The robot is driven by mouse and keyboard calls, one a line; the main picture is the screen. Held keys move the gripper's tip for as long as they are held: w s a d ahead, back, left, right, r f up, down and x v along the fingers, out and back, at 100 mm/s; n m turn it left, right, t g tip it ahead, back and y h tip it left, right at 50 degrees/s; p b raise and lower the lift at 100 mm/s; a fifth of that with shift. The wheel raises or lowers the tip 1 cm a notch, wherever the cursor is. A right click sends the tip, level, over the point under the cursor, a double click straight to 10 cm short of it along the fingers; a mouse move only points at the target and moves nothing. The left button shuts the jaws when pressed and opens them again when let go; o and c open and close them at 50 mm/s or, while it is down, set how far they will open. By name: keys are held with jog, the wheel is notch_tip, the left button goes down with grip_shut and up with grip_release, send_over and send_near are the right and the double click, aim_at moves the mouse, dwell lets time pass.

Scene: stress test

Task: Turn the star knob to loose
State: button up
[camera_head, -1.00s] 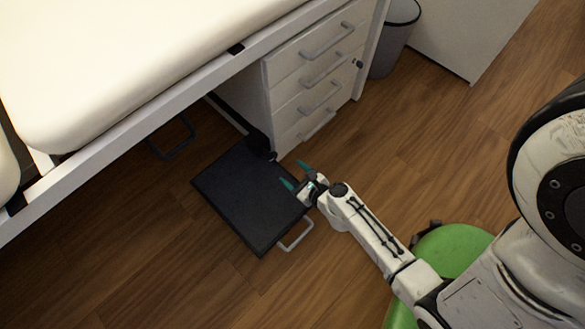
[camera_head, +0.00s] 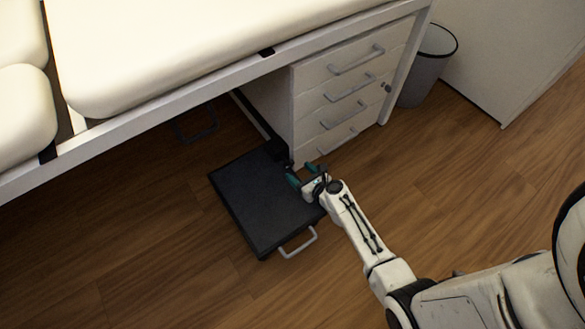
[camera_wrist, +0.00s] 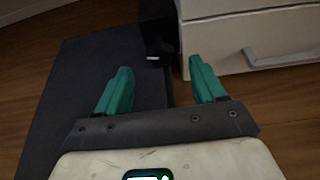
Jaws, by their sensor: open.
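A dark, knob-like part (camera_head: 277,151) sits at the far right corner of the black platform (camera_head: 245,200), beside the drawer cabinet. In the wrist view, a dark upright part with a small pale spot (camera_wrist: 156,34) stands ahead, between the directions of the two fingers. Its star shape cannot be made out, nor which way it is turned. My gripper (camera_head: 301,174) is open and empty, with teal fingers over the platform's right side, short of the dark part. Both fingers of my gripper (camera_wrist: 160,70) show apart in the wrist view, touching nothing visible.
A white drawer cabinet (camera_head: 310,105) with grey handles stands close behind and right of my gripper. A white padded couch (camera_head: 190,45) overhangs the platform's far side. A grey bin (camera_head: 425,75) stands at the back right. The wooden floor in front is clear.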

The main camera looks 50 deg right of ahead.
aim_at(290, 165)
jog(key=b+x, duration=0.2)
jog(key=x, duration=0.3)
jog(key=shift+w+d+f, duration=0.1)
jog(key=shift+w+f, duration=0.05)
jog(key=shift+w, duration=0.25)
